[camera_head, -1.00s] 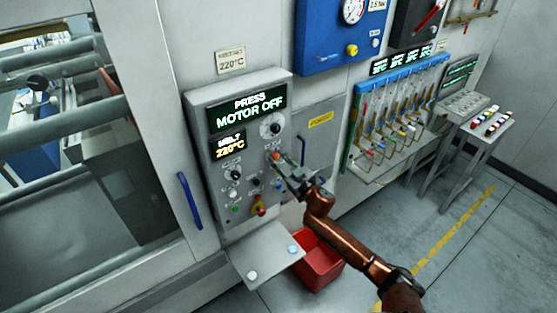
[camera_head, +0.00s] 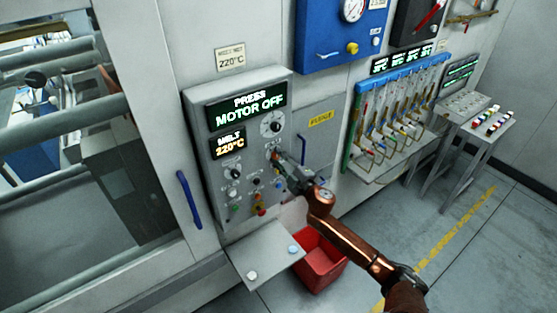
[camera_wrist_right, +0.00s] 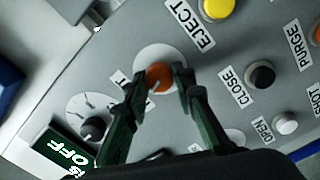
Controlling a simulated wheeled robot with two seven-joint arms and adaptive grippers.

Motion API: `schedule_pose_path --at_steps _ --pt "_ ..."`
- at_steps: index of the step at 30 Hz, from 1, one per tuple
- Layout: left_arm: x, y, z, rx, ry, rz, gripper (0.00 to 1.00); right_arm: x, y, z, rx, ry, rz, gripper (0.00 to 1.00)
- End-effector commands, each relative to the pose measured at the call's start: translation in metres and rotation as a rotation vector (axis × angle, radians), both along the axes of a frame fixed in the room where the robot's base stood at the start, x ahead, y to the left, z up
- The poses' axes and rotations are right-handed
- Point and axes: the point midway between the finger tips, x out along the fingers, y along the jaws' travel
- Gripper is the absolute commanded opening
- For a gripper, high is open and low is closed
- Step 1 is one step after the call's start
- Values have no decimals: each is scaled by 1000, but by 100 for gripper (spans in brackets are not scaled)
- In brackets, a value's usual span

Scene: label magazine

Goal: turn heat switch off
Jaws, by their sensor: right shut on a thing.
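An orange knob (camera_wrist_right: 158,77) sits on a round white plate on the grey control panel (camera_head: 203,103). Its label in the right wrist view is mostly hidden behind a finger, so I cannot read whether it says heat. My right gripper (camera_wrist_right: 160,80) has its dark green fingers on either side of the knob and is shut on it. In the head view the right gripper (camera_head: 279,158) reaches the panel's right side and covers most of the knob. The panel's display (camera_head: 247,108) reads PRESS MOTOR OFF. My left gripper is not in view.
A black dial (camera_wrist_right: 92,128) lies beside one finger. A yellow button (camera_wrist_right: 218,8) by EJECT, a black CLOSE button (camera_wrist_right: 261,75) and a white button (camera_wrist_right: 285,123) are near. A shelf (camera_head: 262,262) juts out below the panel, beside a red bin (camera_head: 322,262).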

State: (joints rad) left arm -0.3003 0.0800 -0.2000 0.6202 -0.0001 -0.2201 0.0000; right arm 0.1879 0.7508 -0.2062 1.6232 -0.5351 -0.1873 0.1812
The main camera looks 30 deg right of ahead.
Motion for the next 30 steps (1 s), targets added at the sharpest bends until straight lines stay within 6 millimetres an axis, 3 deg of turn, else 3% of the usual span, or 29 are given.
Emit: schedule_pose_path --at_steps 12,30 --pt "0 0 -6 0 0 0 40 0 0 -1 -251 -20 0 0" --pt "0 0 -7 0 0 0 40 0 0 -1 -311 -24 -1 0"
